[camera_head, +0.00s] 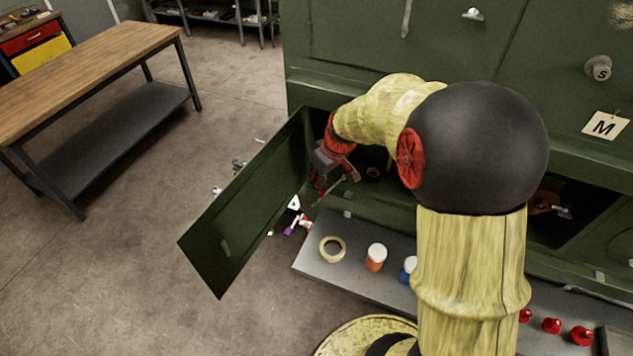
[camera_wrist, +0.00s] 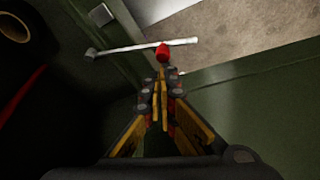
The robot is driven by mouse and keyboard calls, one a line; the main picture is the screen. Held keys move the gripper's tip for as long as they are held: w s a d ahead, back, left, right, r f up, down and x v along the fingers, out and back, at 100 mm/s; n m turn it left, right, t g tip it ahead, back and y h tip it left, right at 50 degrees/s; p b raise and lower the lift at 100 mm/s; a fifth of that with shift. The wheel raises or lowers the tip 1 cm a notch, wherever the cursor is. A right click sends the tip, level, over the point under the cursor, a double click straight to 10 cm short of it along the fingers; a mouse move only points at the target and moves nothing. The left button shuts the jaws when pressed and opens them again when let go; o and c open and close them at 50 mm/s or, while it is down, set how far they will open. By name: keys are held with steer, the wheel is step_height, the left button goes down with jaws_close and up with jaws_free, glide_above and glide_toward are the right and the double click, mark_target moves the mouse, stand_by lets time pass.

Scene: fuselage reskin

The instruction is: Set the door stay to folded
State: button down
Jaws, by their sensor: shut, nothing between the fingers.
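The door stay (camera_wrist: 125,48) is a thin pale metal rod in the wrist view, running from a bracket on the green frame out across the opening. A red knob (camera_wrist: 163,53) sits on or just in front of the rod. My gripper (camera_wrist: 160,80) is shut and empty, its fingertips just below the red knob; contact cannot be told. The green door (camera_head: 245,205) stands swung open to the left of its compartment. In the head view my gripper (camera_head: 322,186) is at the compartment opening beside the door's hinge edge, and partly hides the stay there.
A grey shelf (camera_head: 308,258) below the opening holds a tape roll (camera_head: 332,249), an orange-and-white jar (camera_head: 375,257) and red knobs. Small items litter the floor by the door.

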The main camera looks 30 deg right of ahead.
steer(key=b, duration=0.1)
steer(key=s+n+b, duration=0.2)
steer(key=b, duration=0.1)
steer(key=shift+d+f+y, duration=0.3)
steer(key=shift+d+f, duration=0.05)
steer(key=shift+s+d+r+n+g+y+b, duration=0.1)
steer(key=shift+s+d+n+b, duration=0.35)
steer(key=shift+s+b, duration=0.35)
steer(key=shift+s+d+r+n+g+y+b, duration=0.15)
steer(key=shift+s+d+n+b, duration=0.2)
steer(key=shift+s+d+b, duration=0.35)
steer(key=shift+s+d+r+n+g+y+b, duration=0.1)
steer(key=shift+s+d+n+b, duration=0.3)
steer(key=shift+s+b, duration=0.5)
steer(key=s+d+r, duration=0.4)
steer(key=s+d, duration=0.4)
steer(key=s, duration=0.3)
steer(key=shift+r, duration=0.35)
